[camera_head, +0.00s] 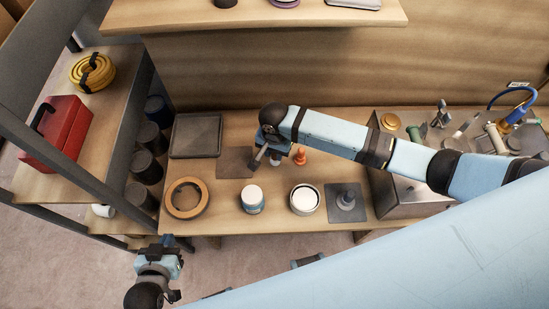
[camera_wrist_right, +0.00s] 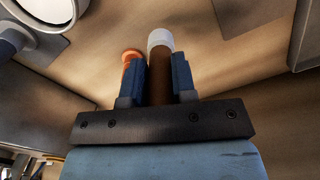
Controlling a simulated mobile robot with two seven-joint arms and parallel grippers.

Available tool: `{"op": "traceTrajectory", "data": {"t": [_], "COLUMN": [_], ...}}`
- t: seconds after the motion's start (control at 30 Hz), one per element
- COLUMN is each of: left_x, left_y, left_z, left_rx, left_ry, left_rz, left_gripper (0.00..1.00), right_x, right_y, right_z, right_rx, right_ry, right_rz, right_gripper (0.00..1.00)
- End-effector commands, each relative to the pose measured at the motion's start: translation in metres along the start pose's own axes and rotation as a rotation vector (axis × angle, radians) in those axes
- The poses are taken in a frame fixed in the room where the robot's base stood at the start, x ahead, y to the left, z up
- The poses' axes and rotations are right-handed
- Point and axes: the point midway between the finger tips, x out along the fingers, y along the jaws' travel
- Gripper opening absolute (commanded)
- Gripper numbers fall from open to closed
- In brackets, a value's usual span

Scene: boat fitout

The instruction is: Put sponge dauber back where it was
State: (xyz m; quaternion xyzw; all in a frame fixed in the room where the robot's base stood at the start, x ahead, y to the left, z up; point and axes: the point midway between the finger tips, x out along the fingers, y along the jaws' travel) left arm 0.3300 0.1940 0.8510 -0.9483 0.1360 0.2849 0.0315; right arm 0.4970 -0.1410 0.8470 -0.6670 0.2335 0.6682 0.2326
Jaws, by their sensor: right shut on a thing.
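My right gripper (camera_head: 262,157) is above the middle of the workbench, left of a small orange object (camera_head: 300,157). In the right wrist view the gripper (camera_wrist_right: 158,80) has its two blue fingers shut on a brown stick with a pale round end, seemingly the sponge dauber (camera_wrist_right: 160,40). The pale end points away from the wrist; I cannot tell whether it touches the bench. The orange object (camera_wrist_right: 131,57) shows just left of it. My left gripper (camera_head: 167,243) is off the bench's front left edge, apparently empty; its finger opening is unclear.
On the bench (camera_head: 225,222) are a dark tray (camera_head: 196,117), a brown mat (camera_head: 236,149), a tan ring (camera_head: 168,199), a white-topped jar (camera_head: 252,199), an open white can (camera_head: 304,212) and a grey mat (camera_head: 334,214) bearing a grey object. A sink with tools is at right.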

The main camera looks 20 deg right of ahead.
Motion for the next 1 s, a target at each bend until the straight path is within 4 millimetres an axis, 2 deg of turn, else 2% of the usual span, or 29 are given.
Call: {"op": "traceTrajectory", "data": {"t": [0.23, 0.43, 0.8, 0.83, 0.9, 0.93, 1.0], "left_x": [0.000, 0.000, -0.001, -0.001, -0.001, -0.001, -0.001], "left_y": [0.000, 0.000, 0.001, 0.001, 0.001, 0.001, 0.001], "left_z": [0.001, 0.003, 0.000, 0.000, 0.000, 0.000, 0.000], "left_rx": [0.000, -0.001, -0.001, -0.001, -0.001, -0.001, -0.001], "left_ry": [-0.002, -0.003, 0.001, 0.001, 0.001, 0.001, 0.001], "left_rz": [0.000, 0.000, 0.002, 0.002, 0.002, 0.002, 0.002], "left_gripper": [0.00, 0.00, 0.00, 0.00, 0.00, 0.00, 0.00], "right_x": [0.019, 0.046, 0.051, 0.051, 0.051, 0.051, 0.051], "right_y": [0.000, -0.001, 0.000, 0.000, 0.000, 0.000, 0.000], "right_z": [0.000, 0.000, 0.000, 0.000, 0.000, 0.000, 0.000], "right_rx": [0.000, 0.000, 0.001, 0.001, 0.001, 0.000, 0.000], "right_ry": [0.000, -0.001, -0.001, -0.001, -0.001, -0.001, -0.001], "right_rz": [0.000, 0.000, -0.001, -0.001, -0.001, -0.001, -0.001], "right_gripper": [0.02, 0.02, 0.02, 0.30, 0.46, 0.51, 0.51]}}
